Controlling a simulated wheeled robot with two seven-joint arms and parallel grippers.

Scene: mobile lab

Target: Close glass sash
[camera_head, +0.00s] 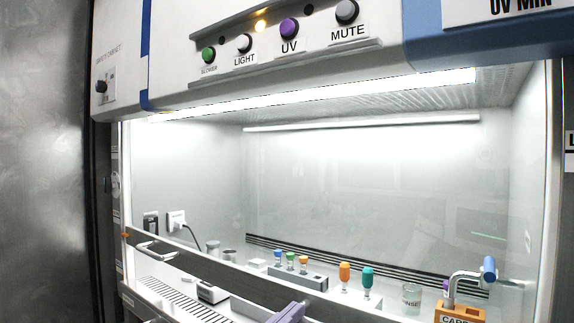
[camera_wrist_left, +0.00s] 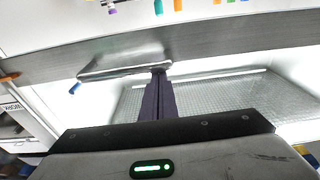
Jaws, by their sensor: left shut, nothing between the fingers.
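The glass sash (camera_head: 340,185) covers the front of the cabinet, and the work area shows through it. Its dark grey bottom bar (camera_head: 215,268) runs down to the right in the head view, with the front grille visible below it. The bar also shows in the left wrist view (camera_wrist_left: 220,40). A silver handle (camera_head: 155,250) is at the bar's left part. My left gripper (camera_head: 287,312), with purple fingers, is shut and empty near the bar. In the wrist view its fingertips (camera_wrist_left: 158,72) overlap one end of a silver bar (camera_wrist_left: 120,69); I cannot tell whether they touch.
Behind the glass stand a rack with coloured caps (camera_head: 297,276), a beaker (camera_head: 411,297) and small containers. A bent metal pipe with a blue end (camera_head: 490,268) and an orange box (camera_head: 460,312) are at the right. Control buttons including UV (camera_head: 289,29) line the panel above.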

